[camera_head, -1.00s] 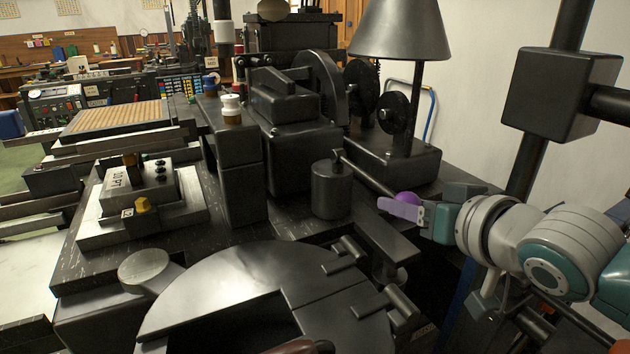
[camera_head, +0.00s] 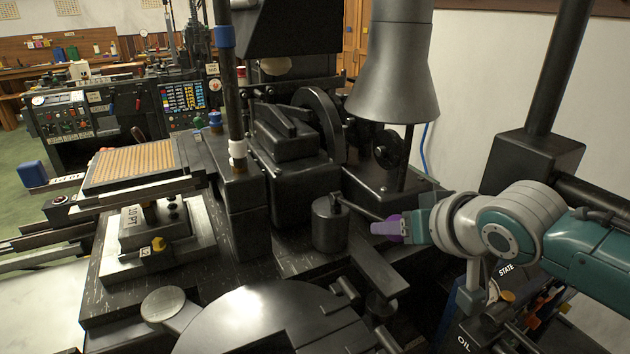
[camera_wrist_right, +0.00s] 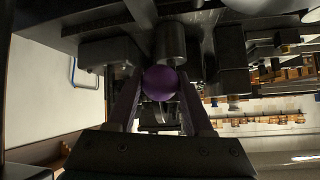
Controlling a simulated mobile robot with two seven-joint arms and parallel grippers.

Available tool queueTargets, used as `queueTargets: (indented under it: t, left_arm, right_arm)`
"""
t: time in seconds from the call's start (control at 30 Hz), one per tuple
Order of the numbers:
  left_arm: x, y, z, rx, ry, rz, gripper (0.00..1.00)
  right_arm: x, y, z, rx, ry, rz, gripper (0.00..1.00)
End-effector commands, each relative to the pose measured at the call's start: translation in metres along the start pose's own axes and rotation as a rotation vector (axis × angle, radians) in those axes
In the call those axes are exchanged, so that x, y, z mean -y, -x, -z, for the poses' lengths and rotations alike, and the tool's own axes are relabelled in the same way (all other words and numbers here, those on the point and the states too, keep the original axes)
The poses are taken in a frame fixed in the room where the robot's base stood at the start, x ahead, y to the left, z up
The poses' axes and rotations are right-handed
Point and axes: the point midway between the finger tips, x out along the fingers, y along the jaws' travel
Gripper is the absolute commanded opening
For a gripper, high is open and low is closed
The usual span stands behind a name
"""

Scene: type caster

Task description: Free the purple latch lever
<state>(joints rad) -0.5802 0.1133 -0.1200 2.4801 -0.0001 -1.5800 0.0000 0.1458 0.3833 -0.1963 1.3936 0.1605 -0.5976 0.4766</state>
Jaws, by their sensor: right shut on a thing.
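The purple latch lever ends in a round purple knob (camera_wrist_right: 160,82), clear in the right wrist view between my two fingers. In the head view the dark lever rod (camera_head: 360,208) runs from near a black cylinder toward my right gripper (camera_head: 388,228), and the fingers largely hide the knob. My right gripper, with its lavender fingers, also shows in the right wrist view and is shut on the knob from the right side. My left gripper is not in view.
The black cylinder (camera_head: 330,223) stands left of the lever. A grey cone-shaped hood (camera_head: 395,75) rises above and behind it. A dark round disc (camera_head: 270,320) lies in front. A black post and block (camera_head: 537,160) stand near my right arm.

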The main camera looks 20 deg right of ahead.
Motion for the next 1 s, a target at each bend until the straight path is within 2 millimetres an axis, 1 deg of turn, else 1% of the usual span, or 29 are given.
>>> queueTargets:
  t: [0.03,0.2,0.3,0.43,0.6,1.0]
  left_arm:
    - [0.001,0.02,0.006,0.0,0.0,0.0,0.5]
    - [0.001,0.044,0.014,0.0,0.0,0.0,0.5]
    - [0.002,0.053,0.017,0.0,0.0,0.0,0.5]
    - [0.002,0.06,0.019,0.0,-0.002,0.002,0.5]
    - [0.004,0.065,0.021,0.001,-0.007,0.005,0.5]
    - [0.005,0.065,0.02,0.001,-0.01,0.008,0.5]
  right_arm:
    - [0.004,0.009,0.017,0.024,0.002,-0.005,0.0]
    - [0.008,0.013,0.034,0.127,0.014,-0.032,0.0]
    - [0.01,0.015,0.041,0.178,0.02,-0.044,0.0]
    - [0.011,0.017,0.047,0.228,0.026,-0.057,0.0]
    - [0.012,0.017,0.05,0.265,0.029,-0.066,0.0]
    - [0.012,0.017,0.051,0.273,0.031,-0.068,0.0]
